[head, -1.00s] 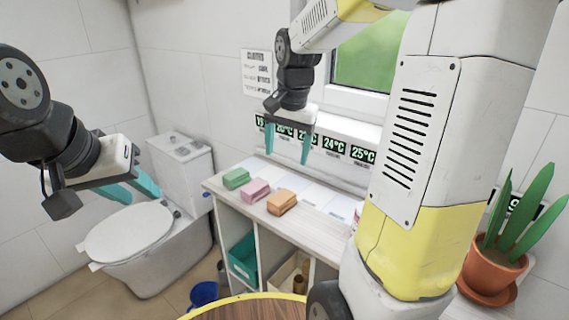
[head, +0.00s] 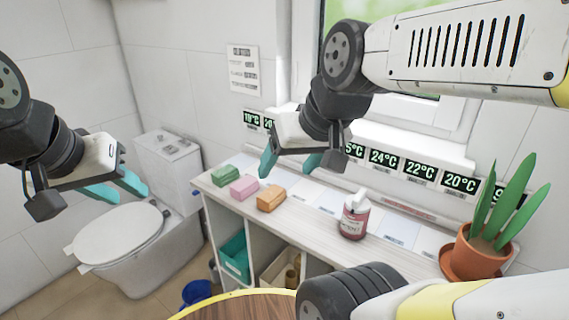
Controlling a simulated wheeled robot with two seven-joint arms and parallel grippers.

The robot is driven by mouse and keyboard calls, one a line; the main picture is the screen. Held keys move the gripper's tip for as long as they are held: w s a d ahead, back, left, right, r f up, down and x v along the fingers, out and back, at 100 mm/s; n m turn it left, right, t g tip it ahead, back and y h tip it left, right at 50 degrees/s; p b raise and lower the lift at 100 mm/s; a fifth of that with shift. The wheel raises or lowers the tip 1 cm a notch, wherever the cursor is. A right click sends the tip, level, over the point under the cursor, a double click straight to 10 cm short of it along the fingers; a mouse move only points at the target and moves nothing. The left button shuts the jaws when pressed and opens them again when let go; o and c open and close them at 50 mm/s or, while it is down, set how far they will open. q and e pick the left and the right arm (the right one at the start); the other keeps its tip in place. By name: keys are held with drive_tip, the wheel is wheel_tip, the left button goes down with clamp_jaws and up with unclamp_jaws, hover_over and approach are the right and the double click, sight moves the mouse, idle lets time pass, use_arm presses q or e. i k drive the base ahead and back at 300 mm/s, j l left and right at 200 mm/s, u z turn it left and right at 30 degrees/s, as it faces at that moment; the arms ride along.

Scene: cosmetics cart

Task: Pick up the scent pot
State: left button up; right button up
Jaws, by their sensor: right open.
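A dark pink jar (head: 353,222) with a white pump-like top and a label stands upright on the counter; I cannot tell for sure whether it is the scent pot.
A potted plant (head: 473,253) stands at the right end. Temperature signs (head: 384,160) line the back. Shelves below hold a teal bin (head: 235,258). A round wooden top (head: 235,306) is in front.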

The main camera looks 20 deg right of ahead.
sight(354, 226)
drive_tip(key=l+z, duration=0.1)
drive_tip(key=z, duration=0.7)
drive_tip(key=l+z, duration=0.15)
drive_tip(key=z, duration=0.3)
drive_tip(key=k+j+z, duration=0.1)
drive_tip(key=j+z, duration=0.15)
drive_tip(key=k+j+z, duration=0.1)
drive_tip(key=j+z, duration=0.15)
drive_tip(key=j, duration=0.2)
drive_tip(key=k, duration=0.35)
drive_tip(key=i, duration=0.35)
